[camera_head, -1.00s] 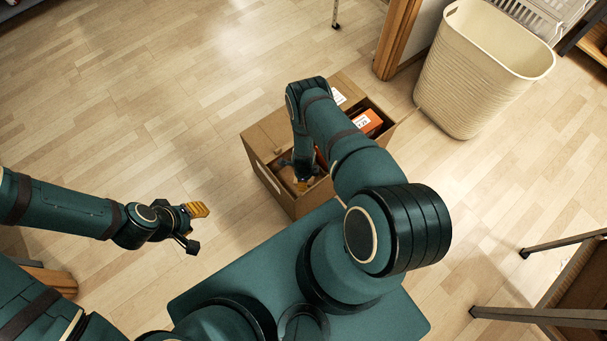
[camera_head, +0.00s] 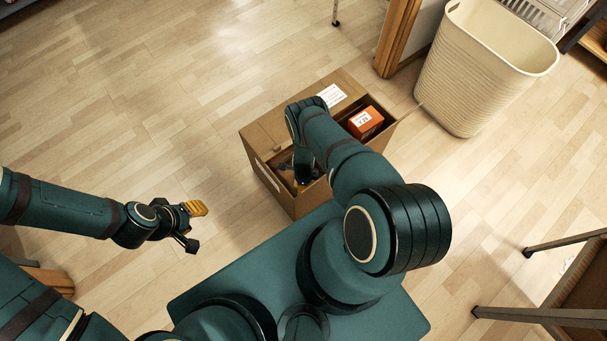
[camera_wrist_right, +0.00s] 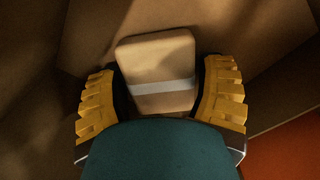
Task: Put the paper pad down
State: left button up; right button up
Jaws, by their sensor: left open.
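The paper pad (camera_wrist_right: 157,70) is a tan block with a pale band around it, seen in the right wrist view. It lies between the two yellow fingers of my right gripper (camera_wrist_right: 161,88), which close around its sides. The right gripper is down inside an open cardboard box (camera_head: 265,135), so the head view hides the fingers and the pad. I cannot tell whether the pad touches the box floor. My left gripper (camera_head: 195,226) is open and empty above the floor, left of the box.
An orange-red carton (camera_head: 366,122) sits in the right part of the box, with a white label (camera_head: 332,95) behind it. A cream basket (camera_head: 478,75) stands at the upper right. Dark table legs (camera_head: 540,315) are at the lower right. The floor left of the box is clear.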

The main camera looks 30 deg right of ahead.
dwell(0.3)
jog(key=a+r+n+y+p, duration=0.1)
jog(key=a+r+n, duration=0.3)
jog(key=r, duration=0.6)
jog(key=a+r+n+t+p, duration=0.15)
jog(key=r+n, duration=0.35)
jog(key=r, duration=0.6)
jog(key=a+r+n+g+y+p, duration=0.15)
jog(key=a+r+n, duration=0.3)
jog(key=r, duration=0.55)
jog(key=s+a+r+n, duration=0.3)
jog(key=r+n, duration=0.2)
jog(key=r, duration=0.2)
jog(key=s+a+r+n+t+y, duration=0.1)
jog(key=s+a+r+n, duration=0.3)
jog(key=r+n, duration=0.2)
jog(key=shift+r+t, duration=0.3)
jog(key=shift+r, duration=0.25)
